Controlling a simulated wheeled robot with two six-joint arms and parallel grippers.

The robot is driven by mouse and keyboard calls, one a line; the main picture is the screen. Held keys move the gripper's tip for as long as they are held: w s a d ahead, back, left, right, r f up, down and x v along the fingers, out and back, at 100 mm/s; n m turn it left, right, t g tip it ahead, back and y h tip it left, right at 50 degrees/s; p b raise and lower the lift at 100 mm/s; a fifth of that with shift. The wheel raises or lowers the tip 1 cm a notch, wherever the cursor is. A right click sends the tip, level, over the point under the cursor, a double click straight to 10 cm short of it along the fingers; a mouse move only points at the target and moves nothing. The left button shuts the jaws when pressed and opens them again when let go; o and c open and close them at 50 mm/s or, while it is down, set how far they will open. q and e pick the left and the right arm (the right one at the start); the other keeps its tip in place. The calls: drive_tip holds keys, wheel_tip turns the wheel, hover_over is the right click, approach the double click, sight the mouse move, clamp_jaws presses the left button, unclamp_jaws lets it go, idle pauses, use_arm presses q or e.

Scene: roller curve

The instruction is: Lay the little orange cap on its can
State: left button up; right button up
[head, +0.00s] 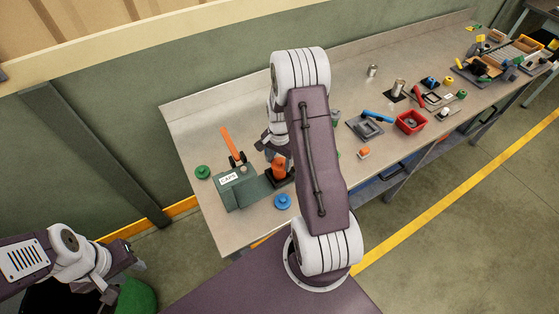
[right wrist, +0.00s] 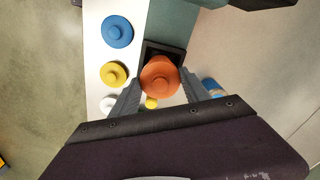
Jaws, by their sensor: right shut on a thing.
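The little orange cap (right wrist: 160,76), round with a knob, sits between my right gripper's fingers (right wrist: 158,90) in the right wrist view. My right gripper is shut on it, over a black square tray (right wrist: 163,50). In the head view an orange can-like body (head: 279,172) stands in that black tray (head: 285,182), below my right gripper (head: 277,150). The cap hides the can from above in the wrist view, so I cannot tell whether they touch. My left gripper (head: 137,266) hangs at the lower left, away from the table; its fingers are too small to read.
A green box marked CAPS (head: 240,192) stands just left of the tray. A blue cap (head: 283,201) and a green cap (head: 203,172) lie nearby. In the wrist view a yellow cap (right wrist: 113,74) also lies left. A red bin (head: 411,122) and other items are further right.

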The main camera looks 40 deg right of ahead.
drive_tip(key=shift+f, duration=0.2)
idle(0.5)
drive_tip(key=o, duration=1.4)
drive_tip(key=shift+c, duration=0.2)
drive_tip(key=o, duration=0.5)
drive_tip(key=shift+c, duration=0.2)
wheel_tip(320, 180, up, 7)
drive_tip(key=p, duration=0.6)
